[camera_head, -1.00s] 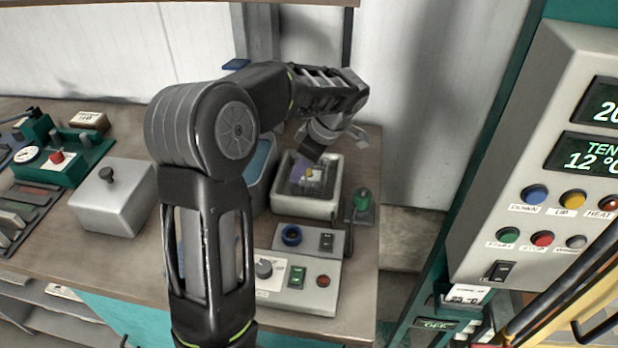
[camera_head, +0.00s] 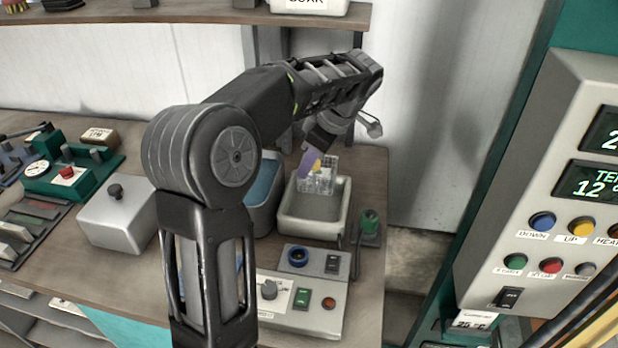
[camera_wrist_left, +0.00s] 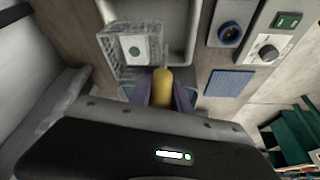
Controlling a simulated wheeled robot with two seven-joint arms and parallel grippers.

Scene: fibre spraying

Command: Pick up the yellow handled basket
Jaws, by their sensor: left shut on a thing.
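The basket is a clear wire-like box (camera_head: 322,183) with a yellow handle (camera_head: 317,166). It shows over the far part of a cream basin (camera_head: 308,232), seemingly raised, though its exact height is hard to tell. My left gripper (camera_head: 310,164), with purple fingers, reaches down from above and is shut on the yellow handle. In the left wrist view the yellow handle (camera_wrist_left: 162,87) sits between the purple fingers, and the basket (camera_wrist_left: 122,50) with a white label hangs beyond it. My right gripper is not in view.
A blue-lined container (camera_head: 263,185) stands left of the basin. A green-knobbed device (camera_head: 369,225) stands close at its right, and a switch panel (camera_head: 300,300) in front. A lidded grey box (camera_head: 115,220) is further left. A shelf (camera_head: 180,16) runs above at the back.

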